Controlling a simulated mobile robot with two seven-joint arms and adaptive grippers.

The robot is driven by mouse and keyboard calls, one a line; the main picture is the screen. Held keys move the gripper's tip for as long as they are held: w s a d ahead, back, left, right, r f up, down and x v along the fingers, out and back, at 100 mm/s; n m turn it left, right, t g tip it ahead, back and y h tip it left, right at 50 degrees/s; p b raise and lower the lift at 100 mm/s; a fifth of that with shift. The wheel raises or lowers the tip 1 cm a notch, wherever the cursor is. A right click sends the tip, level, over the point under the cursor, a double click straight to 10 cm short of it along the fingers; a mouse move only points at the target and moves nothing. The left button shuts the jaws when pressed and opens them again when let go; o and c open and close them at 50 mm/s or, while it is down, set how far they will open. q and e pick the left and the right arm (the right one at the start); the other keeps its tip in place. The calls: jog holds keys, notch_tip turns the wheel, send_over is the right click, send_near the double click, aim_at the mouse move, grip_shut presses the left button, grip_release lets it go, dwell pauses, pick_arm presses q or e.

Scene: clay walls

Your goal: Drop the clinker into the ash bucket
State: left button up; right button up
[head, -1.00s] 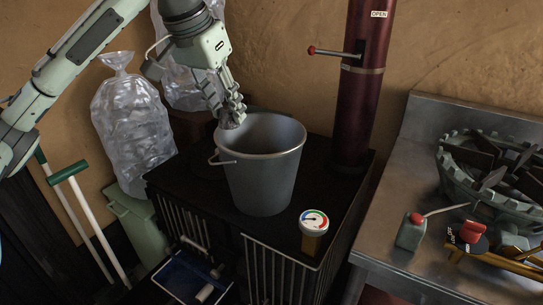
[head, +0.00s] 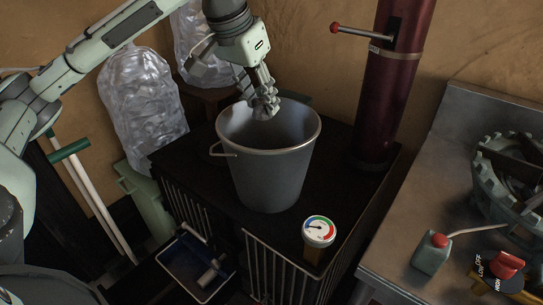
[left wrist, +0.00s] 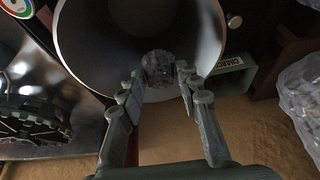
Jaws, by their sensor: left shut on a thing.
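The ash bucket (head: 268,178) is a grey metal pail standing upright on the black stove top, and its open mouth shows in the left wrist view (left wrist: 84,45). My left gripper (head: 264,108) points down over the bucket's mouth, near its back rim. In the left wrist view my left gripper (left wrist: 158,80) is shut on the clinker (left wrist: 158,66), a small dark grey, rough lump between the fingertips. The clinker shows against the bucket's inside in that view. In the head view it is hard to make out from the fingers. My right gripper is not in view.
A dark red flue pipe (head: 392,90) with a red-knobbed lever rises right of the bucket. A round gauge (head: 319,230) stands at the stove's front. Clear plastic bags (head: 143,100) are at the left.

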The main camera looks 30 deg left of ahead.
pick_arm(q)
jog(key=shift+f, duration=0.4)
jog(key=o, duration=1.3)
jog(key=v, duration=1.2)
